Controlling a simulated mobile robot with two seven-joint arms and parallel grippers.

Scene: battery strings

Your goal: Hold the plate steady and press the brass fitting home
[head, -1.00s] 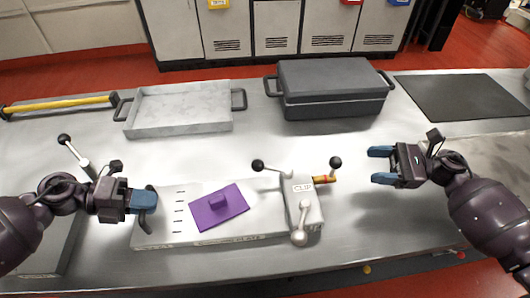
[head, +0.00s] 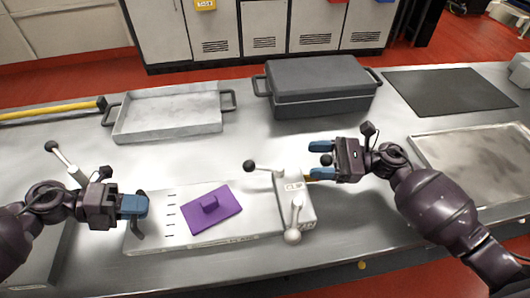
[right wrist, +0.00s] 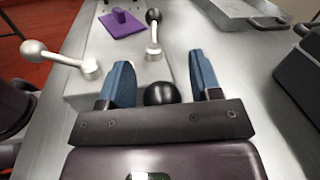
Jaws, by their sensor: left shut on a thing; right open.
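The pale metal plate (head: 255,215) lies on the bench with a purple square piece and upright tab (head: 210,204) on it. My left gripper (head: 135,213) is shut on a dark handle (head: 138,231) at the plate's left end. A white clip block (head: 299,205) with levers stands at the plate's right end.
A grey tray (head: 168,137) and a dark lidded box (head: 320,88) stand at the back. A black mat (head: 450,92) and a shallow metal tray (head: 475,150) lie right. A lever with a black knob (head: 52,147) rises behind my left arm.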

